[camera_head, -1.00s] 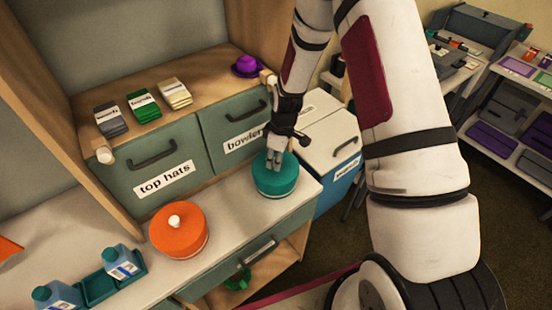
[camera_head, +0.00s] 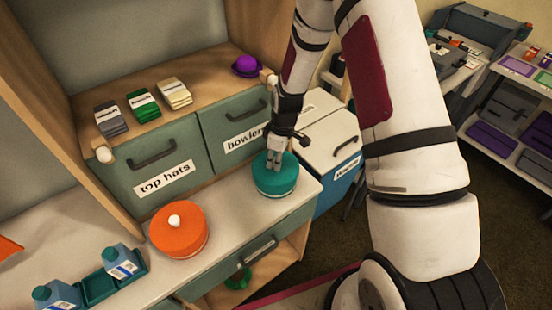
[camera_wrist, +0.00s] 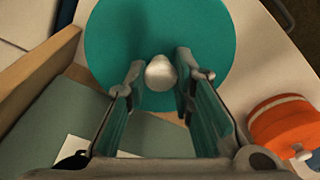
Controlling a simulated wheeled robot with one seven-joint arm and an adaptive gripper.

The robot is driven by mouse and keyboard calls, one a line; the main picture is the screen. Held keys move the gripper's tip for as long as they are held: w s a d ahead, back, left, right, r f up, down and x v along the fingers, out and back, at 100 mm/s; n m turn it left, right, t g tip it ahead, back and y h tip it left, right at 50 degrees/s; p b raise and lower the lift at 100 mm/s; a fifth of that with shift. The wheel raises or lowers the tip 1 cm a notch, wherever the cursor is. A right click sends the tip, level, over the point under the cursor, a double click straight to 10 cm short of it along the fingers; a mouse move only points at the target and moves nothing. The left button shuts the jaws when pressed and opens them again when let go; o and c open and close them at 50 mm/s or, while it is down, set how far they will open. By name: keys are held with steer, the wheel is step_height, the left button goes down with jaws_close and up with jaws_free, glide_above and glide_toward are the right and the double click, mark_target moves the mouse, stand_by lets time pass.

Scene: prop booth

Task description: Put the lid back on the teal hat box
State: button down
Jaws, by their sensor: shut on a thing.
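The teal hat box (camera_head: 275,190) stands at the right end of the white counter, with its round teal lid (camera_head: 288,168) on top. The lid looks level and in line with the box; a small gap at the seam would be too fine to tell. My gripper (camera_head: 274,162) points down over the lid's middle. In the wrist view, my gripper (camera_wrist: 160,75) is shut on the lid's pale round knob (camera_wrist: 160,72), one finger on each side. The teal lid (camera_wrist: 125,30) fills the upper middle there and hides the box body.
An orange hat box (camera_head: 178,235) with a white knob stands to the left on the counter (camera_head: 225,208). Drawers labelled "top hats" (camera_head: 165,178) and "bowlers" (camera_head: 240,140) rise behind. Blue bottles (camera_head: 118,262) stand in a green tray at front left. A purple hat (camera_head: 247,66) sits above.

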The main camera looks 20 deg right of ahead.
stand_by(0.4)
steer(key=c, duration=0.8)
jaws_free()
steer(key=shift+r+p, duration=0.85)
steer(key=shift+r, duration=2.65)
steer(key=shift+c, duration=0.6)
jaws_close()
steer(key=shift+f, duration=0.3)
